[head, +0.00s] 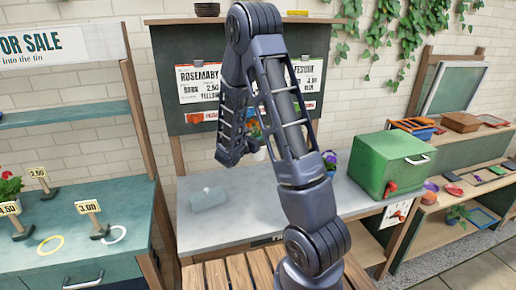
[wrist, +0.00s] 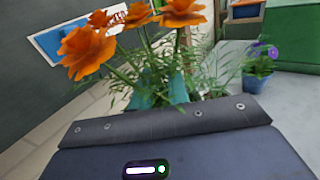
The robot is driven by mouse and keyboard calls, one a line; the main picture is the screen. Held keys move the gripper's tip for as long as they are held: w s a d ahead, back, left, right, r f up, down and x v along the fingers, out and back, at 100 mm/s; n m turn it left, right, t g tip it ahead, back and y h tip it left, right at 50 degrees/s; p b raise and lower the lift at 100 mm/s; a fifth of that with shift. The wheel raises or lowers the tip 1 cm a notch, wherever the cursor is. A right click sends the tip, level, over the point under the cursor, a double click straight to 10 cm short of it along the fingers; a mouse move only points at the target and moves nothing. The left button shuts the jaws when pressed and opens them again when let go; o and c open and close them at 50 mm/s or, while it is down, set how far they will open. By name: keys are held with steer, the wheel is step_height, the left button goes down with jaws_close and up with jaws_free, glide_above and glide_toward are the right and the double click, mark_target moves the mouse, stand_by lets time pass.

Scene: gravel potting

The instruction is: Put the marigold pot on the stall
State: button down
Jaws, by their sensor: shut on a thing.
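The marigold, with orange blooms (wrist: 160,22) and feathery green leaves, fills the upper middle of the wrist view. My gripper (wrist: 172,95) is shut on the marigold pot, which is mostly hidden behind the gripper's body in that view. In the head view only a bit of the marigold (head: 254,129) shows behind my arm, over the grey bench. The stall, with a teal counter (head: 75,235) and a FOR SALE sign (head: 45,44), stands at the left, apart from my gripper. A yellow ring (head: 50,245) and a white ring (head: 114,235) mark its counter.
Price tags (head: 88,207) and a red-flowered plant (head: 9,188) stand on the stall. The grey bench (head: 255,215) holds a pale scoop-like thing (head: 208,198), a purple-flowered pot (wrist: 260,82) and a green box (head: 385,165). A wooden post (head: 143,150) rises between stall and bench.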

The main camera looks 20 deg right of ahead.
mark_target(258, 126)
steer(key=shift+r, duration=2.5)
